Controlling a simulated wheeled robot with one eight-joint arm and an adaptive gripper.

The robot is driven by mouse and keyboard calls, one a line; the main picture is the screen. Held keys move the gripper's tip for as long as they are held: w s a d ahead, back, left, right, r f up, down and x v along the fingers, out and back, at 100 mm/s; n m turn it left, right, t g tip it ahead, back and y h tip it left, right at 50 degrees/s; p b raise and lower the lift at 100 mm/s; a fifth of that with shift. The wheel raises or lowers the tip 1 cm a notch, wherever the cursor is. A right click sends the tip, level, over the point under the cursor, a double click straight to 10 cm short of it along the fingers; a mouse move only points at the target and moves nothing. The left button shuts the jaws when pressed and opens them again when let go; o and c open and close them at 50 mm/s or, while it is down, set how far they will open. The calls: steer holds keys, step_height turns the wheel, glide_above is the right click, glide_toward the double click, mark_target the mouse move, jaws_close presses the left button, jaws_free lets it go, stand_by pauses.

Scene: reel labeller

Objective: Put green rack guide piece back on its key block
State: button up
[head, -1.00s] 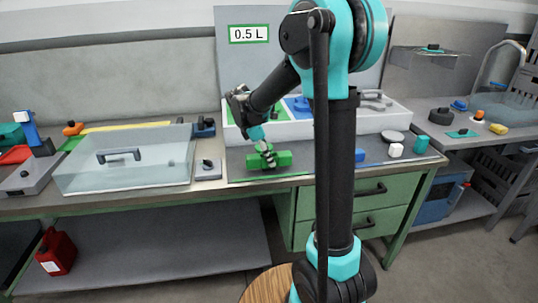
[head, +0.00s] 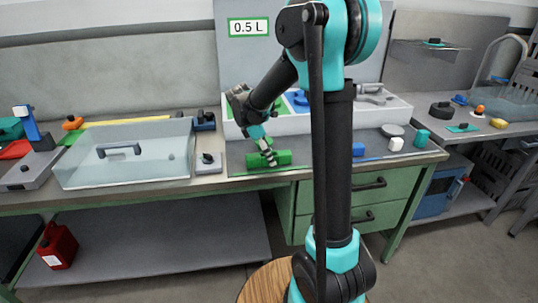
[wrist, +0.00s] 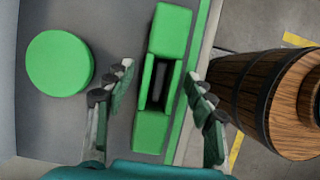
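In the head view my gripper (head: 268,155) points down at the piece. A round green disc (wrist: 60,63) lies to the left in the wrist view. No separate key block is identifiable.
A white tray (head: 400,112) with coloured sections stands behind the mat. A clear bin (head: 125,165) is to the left. A wooden round thing (wrist: 255,90) stands beside the bench edge.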

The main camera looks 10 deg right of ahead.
steer(key=v, duration=1.2)
stand_by(0.3)
steer(key=s+d+f+m+t+y, duration=0.2)
steer(key=s+d+f+m, duration=0.2)
steer(key=s+f+m, duration=0.5)
steer(key=s+d+f+m+t+y, duration=0.2)
steer(key=s+d+f+m, duration=0.2)
steer(key=s+f+m, duration=0.5)
steer(key=s, duration=0.4)
steer(key=shift+d, duration=0.25)
